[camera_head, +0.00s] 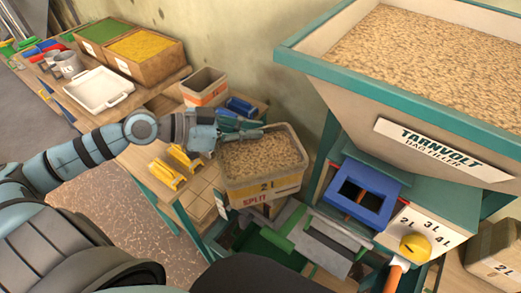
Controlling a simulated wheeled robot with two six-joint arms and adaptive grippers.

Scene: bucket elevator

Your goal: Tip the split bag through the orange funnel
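I cannot make out an orange funnel for certain; a short orange piece (398,263) shows low at the right, below the yellow knob. My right gripper is not in view.
A large hopper (335,82) of grain, marked "TARNVOLT BAG FILLER", stands at the right with a blue frame (362,190) and a yellow knob (415,247). A bin with an orange band (205,88), a white tray (98,90) and yellow blocks (168,174) stand left.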

